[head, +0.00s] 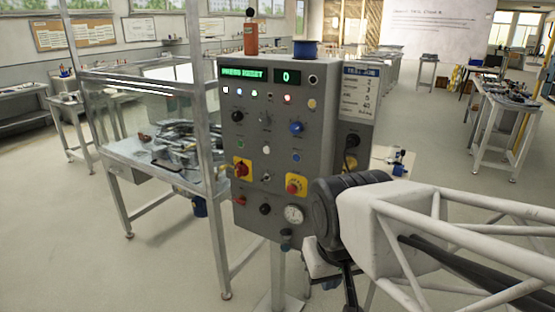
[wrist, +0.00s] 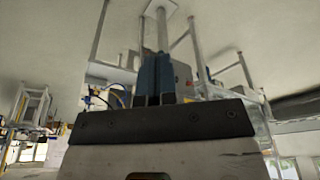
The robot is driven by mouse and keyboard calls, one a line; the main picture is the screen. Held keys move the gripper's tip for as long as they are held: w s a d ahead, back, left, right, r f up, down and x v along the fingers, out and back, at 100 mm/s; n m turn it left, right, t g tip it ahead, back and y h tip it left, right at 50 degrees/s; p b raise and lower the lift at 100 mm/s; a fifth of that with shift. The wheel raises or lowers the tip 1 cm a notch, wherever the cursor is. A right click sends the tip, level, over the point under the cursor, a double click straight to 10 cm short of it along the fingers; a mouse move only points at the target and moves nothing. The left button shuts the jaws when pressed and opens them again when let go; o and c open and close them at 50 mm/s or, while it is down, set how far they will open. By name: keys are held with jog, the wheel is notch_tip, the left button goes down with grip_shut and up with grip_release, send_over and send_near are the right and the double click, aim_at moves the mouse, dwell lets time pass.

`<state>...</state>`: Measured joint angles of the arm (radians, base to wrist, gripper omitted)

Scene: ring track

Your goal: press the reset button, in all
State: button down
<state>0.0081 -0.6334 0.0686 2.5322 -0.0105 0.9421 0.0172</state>
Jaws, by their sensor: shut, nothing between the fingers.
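A grey control panel (head: 277,130) stands on a post, its lit green display reading what looks like "PRESS RESET" beside a "0". Its face carries a blue knob or button (head: 296,127), a white button (head: 266,150), a green button (head: 240,147), a small blue button (head: 297,157) and two red controls on yellow plates, left (head: 242,169) and right (head: 296,185). The labels are too small to tell which is reset. My gripper (wrist: 156,66) shows in the wrist view with its blue-grey fingers together and empty. The panel (wrist: 183,74) appears upside down beyond them, apart from the fingertips as far as I can tell.
A metal-framed bench (head: 160,160) with a clear guard stands left of the panel. A red cylinder (head: 251,38) and a blue spool (head: 306,49) sit on the panel's top. A gauge (head: 293,214) is low on its face. My arm fills the lower right.

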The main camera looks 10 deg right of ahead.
aim_at(296, 158)
dwell(0.3)
jog(key=w+d+f+n+t, duration=0.1)
jog(key=w+t, duration=0.8)
jog(key=w, duration=1.3)
jog(key=w+d+f+n+t, duration=0.1)
jog(key=w+f+n+t, duration=0.2)
jog(key=w+t, duration=0.6)
jog(key=shift+w+d+f+n+t+h, duration=0.3)
jog(key=shift+w+n, duration=0.4)
jog(key=shift+w, duration=5.85)
jog(key=shift+w+r, duration=0.1)
jog(key=shift+w, duration=0.05)
jog(key=shift+w+d, duration=2.95)
jog(key=shift+d, duration=0.1)
jog(key=shift+w+d, duration=0.35)
jog(key=shift+w, duration=0.1)
